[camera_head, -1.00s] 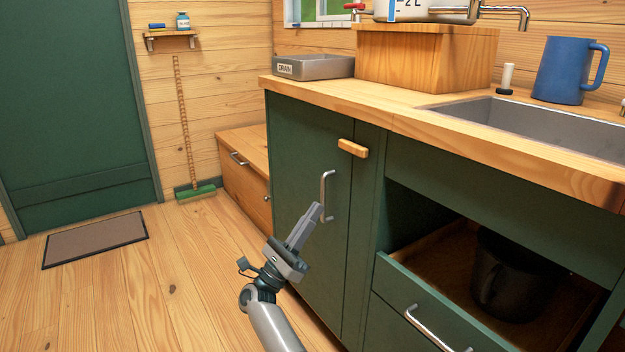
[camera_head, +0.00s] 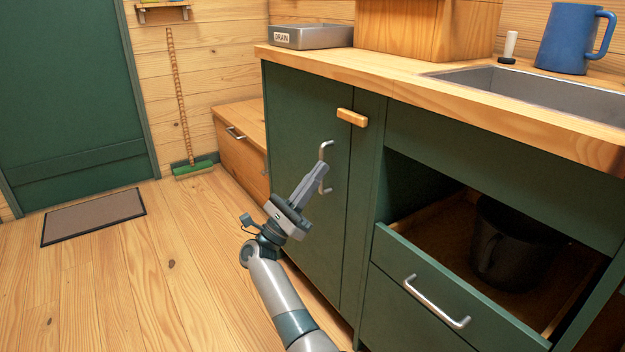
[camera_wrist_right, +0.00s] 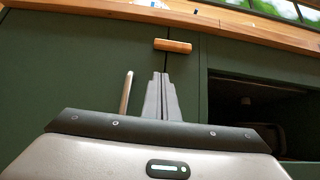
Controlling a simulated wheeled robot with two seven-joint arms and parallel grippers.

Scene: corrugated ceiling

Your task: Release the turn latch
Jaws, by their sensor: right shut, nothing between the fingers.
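The turn latch is a small wooden bar (camera_head: 352,117) near the top of the green cabinet door (camera_head: 300,190). It lies roughly level, across the seam between the door and the frame beside it. In the right wrist view the wooden bar (camera_wrist_right: 173,45) is above and beyond the fingertips. My right gripper (camera_head: 321,168) is shut and empty, below the latch and apart from it. In the head view it overlaps the door's metal handle (camera_head: 326,150); in the right wrist view the handle (camera_wrist_right: 126,92) stands just left of the fingers. My left gripper is not in view.
An open drawer (camera_head: 440,290) with a dark pot (camera_head: 505,245) juts out right of the door. The wooden counter (camera_head: 400,75) overhangs above, holding a drain tray (camera_head: 310,37), a blue jug (camera_head: 570,40) and a sink (camera_head: 540,90). The floor at left is mostly clear.

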